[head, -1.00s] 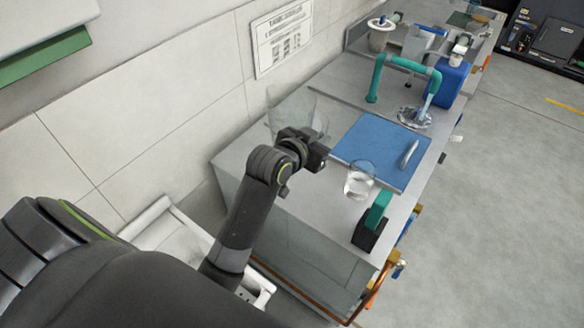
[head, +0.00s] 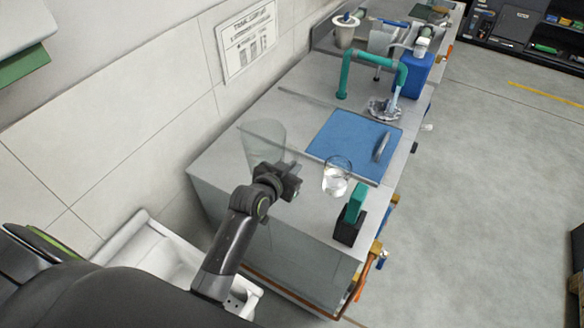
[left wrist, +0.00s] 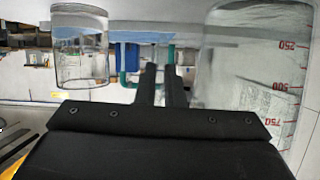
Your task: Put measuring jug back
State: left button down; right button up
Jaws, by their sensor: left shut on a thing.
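The measuring jug (head: 264,143) is a clear, tall vessel over the near left part of the grey counter in the head view. In the left wrist view the jug (left wrist: 255,80) fills the right side and shows red marks 250, 500 and 750. My left gripper (head: 292,182) is at its near right side. In the left wrist view the gripper's fingers (left wrist: 163,80) are close together beside the jug, shut on it; the gripped part is hard to see. I cannot tell whether the jug's base touches the counter. My right gripper is not in view.
A clear beaker (head: 336,180) stands right of the gripper, near a blue mat (head: 345,138) with a grey object (head: 382,147). A green-and-black item (head: 350,218) stands near the front edge. A teal tap (head: 372,58) and blue container (head: 415,75) are farther back.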

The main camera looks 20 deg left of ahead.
pick_arm(q)
jog(key=shift+f, duration=0.1)
jog(key=c, duration=1.5)
grip_release()
jog(key=shift+c, duration=0.2)
jog(key=shift+r, duration=0.2)
jog(key=b+v, duration=0.1)
jog(key=v, duration=1.1)
